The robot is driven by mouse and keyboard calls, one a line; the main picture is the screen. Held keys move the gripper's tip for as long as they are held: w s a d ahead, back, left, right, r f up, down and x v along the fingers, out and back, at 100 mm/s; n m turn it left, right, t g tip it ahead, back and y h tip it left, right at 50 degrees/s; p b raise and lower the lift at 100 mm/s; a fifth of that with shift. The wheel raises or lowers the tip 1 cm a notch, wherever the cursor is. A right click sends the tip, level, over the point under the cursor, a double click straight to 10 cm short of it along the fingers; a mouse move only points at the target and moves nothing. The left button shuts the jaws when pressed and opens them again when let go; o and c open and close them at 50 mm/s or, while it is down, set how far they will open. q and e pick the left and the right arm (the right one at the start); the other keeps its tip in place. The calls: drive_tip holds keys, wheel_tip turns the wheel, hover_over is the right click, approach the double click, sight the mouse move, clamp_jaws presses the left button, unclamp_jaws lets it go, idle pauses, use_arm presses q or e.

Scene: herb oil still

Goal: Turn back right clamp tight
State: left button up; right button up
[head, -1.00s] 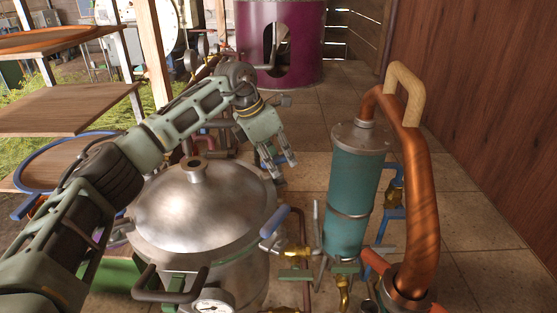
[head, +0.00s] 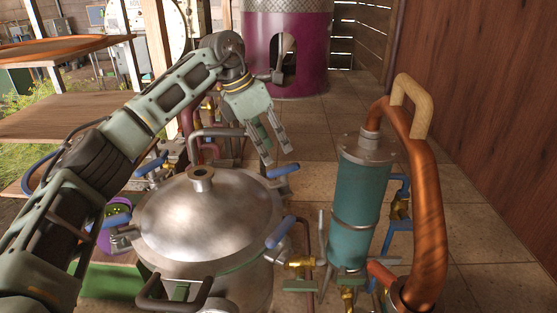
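The steel still pot (head: 165,240) stands at the lower centre, with its domed lid (head: 215,225) on. The back right clamp shows as a blue handle (head: 284,171) at the lid's back right rim, lying roughly level and pointing right. My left gripper (head: 279,158) is just behind and above this handle, fingers pointing down, apart and with nothing between them. I see no clear contact with the handle. Other blue clamp handles show at the front right (head: 279,232), front left (head: 117,220) and back left (head: 151,163). My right gripper is not in view.
A teal condenser cylinder (head: 358,205) with a copper pipe (head: 425,210) stands to the right of the pot. A purple vessel (head: 262,50) stands at the back. Wooden shelves (head: 70,108) are on the left. Tiled floor (head: 320,125) is open behind the pot.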

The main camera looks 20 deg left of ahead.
use_arm(q)
drive_tip(key=shift+v, duration=1.55)
drive_tip(key=shift+f, duration=0.1)
